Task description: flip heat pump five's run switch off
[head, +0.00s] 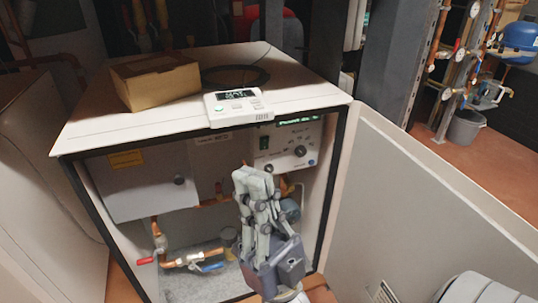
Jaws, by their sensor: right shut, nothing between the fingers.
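The heat pump's white control panel (283,146) sits at the upper right inside the open cabinet. A small dark and green switch (264,142) is at the panel's left side; I cannot make out its position. A dark round knob (300,151) is to its right, and a green label strip (296,121) runs along the panel's top; its text is too small to read surely. My right gripper (253,173) is shut and empty, its fingertips pointing up just below the switch in the picture. I cannot tell whether it touches the panel. My left gripper is not in view.
The cabinet top (310,90) bears a cardboard box (155,82) and a white controller (237,107) overhanging the front edge. Inside are a grey box (145,185) and copper pipes with a red valve handle (145,261). A pale side panel (430,200) stands at right.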

